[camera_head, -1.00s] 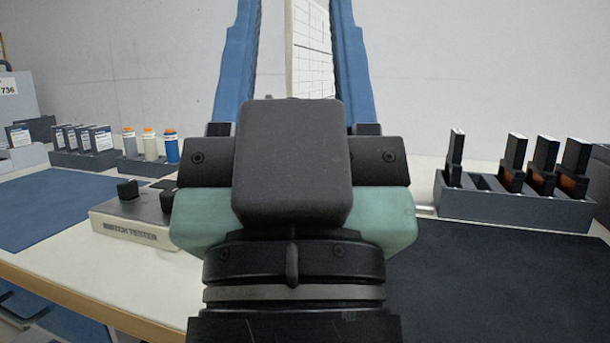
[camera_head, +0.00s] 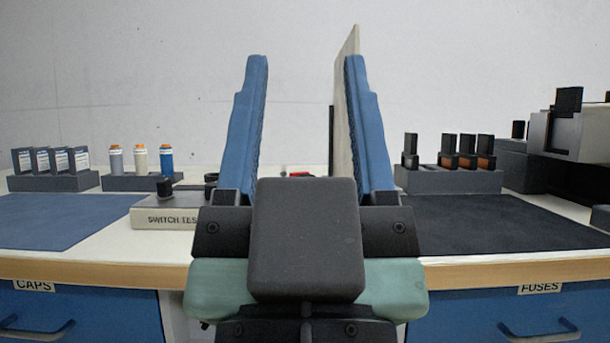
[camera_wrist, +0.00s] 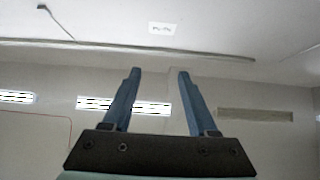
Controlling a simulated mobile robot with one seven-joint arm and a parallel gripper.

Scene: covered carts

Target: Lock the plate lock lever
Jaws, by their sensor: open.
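I cannot make out a part that is clearly the plate lock lever; my gripper hides the middle of the bench. A pale upright plate (camera_head: 346,90) stands edge-on by the right finger in the head view. My gripper (camera_head: 306,62) points upward, with its two blue fingers wide apart and nothing between them. In the wrist view my gripper (camera_wrist: 159,71) is also open and empty, against the wall and ceiling. A switch tester (camera_head: 165,212) with a black knob (camera_head: 165,187) sits left of my gripper, partly hidden by it.
The bench holds a blue mat (camera_head: 50,220) at left and a dark mat (camera_head: 490,222) at right. Boxes (camera_head: 50,160), bottles (camera_head: 140,158) and a fuse rack (camera_head: 447,180) stand behind. A grey device (camera_head: 570,132) is at far right. Drawers (camera_head: 80,315) are below.

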